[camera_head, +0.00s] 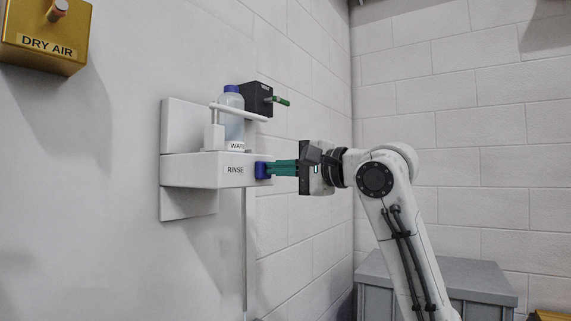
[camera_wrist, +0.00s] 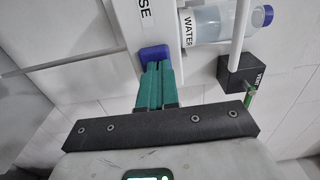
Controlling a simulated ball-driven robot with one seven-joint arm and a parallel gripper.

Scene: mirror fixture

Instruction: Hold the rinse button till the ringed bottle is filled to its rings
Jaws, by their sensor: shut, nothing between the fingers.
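The rinse button is a blue knob (camera_head: 262,170) on the right end of the white fixture marked RINSE (camera_head: 205,171). It also shows in the wrist view (camera_wrist: 154,53). My gripper (camera_head: 271,169) is shut with nothing in it. Its green fingertips meet the button's face in both views; how far the button is pressed I cannot tell. A clear bottle (camera_head: 233,127) with a blue cap and a WATER label stands upright on the fixture. In the wrist view the bottle (camera_wrist: 208,22) looks bluish inside. I cannot make out rings or a sure water level.
A black box (camera_head: 256,97), lettered VENT in the wrist view, has a green lever (camera_head: 283,101) just above my gripper. A gold DRY AIR box (camera_head: 45,35) hangs at the upper left. A grey bin (camera_head: 485,285) stands below my arm at the right.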

